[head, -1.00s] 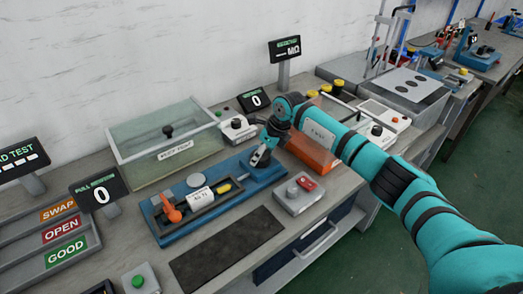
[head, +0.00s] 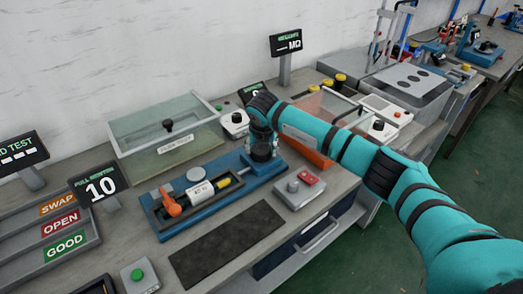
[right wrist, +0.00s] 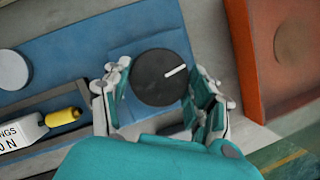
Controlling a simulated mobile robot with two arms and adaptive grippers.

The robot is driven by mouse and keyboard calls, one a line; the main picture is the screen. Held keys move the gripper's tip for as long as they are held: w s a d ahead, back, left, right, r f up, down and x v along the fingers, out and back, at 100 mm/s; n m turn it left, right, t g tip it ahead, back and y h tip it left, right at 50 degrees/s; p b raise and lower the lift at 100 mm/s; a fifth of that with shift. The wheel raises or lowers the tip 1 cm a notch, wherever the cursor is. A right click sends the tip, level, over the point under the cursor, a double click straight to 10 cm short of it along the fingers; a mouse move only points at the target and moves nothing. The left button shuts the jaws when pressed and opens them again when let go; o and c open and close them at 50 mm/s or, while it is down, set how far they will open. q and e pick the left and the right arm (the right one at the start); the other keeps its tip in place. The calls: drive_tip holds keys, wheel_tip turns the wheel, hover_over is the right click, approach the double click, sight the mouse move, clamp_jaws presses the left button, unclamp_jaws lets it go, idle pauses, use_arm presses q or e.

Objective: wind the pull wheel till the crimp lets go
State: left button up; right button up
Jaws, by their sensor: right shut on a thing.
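The pull wheel (right wrist: 160,88) is a round black knob with a white mark pointing to the upper right in the right wrist view. It sits at the right end of the blue pull fixture (head: 160,228). My right gripper (head: 264,155) is over it from above, its fingers closed on opposite sides of the wheel. In the head view the gripper mostly hides the wheel. The fixture's trough holds a white labelled block (head: 200,190), a yellow piece (head: 222,183) and an orange lever (head: 171,203). The pull display (head: 100,187) reads 10. My left gripper is out of view.
A glass-lidded box (head: 170,150) stands behind the fixture. A grey box with a red button (head: 308,178) and an orange tray (right wrist: 285,60) are close on the right. A dark mat (head: 228,245) lies in front. SWAP, OPEN and GOOD trays (head: 95,236) are at left.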

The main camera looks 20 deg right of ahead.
drive_tip(key=m+h+b, duration=0.1)
drive_tip(key=m+b, duration=0.1)
drive_tip(key=m, duration=0.2)
drive_tip(key=shift+a+f+g, duration=0.1)
drive_tip(key=shift+g, duration=0.2)
drive_tip(key=shift+m+h+b, duration=0.5)
drive_tip(key=shift+m+b, duration=0.25)
drive_tip(key=shift+m, duration=0.15)
drive_tip(key=shift+g, duration=0.3)
drive_tip(key=o, duration=1.2)
drive_tip(key=shift+r, duration=0.2)
drive_tip(key=v, duration=1.2)
drive_tip(key=shift+w, duration=0.1)
drive_tip(key=shift+f, duration=0.1)
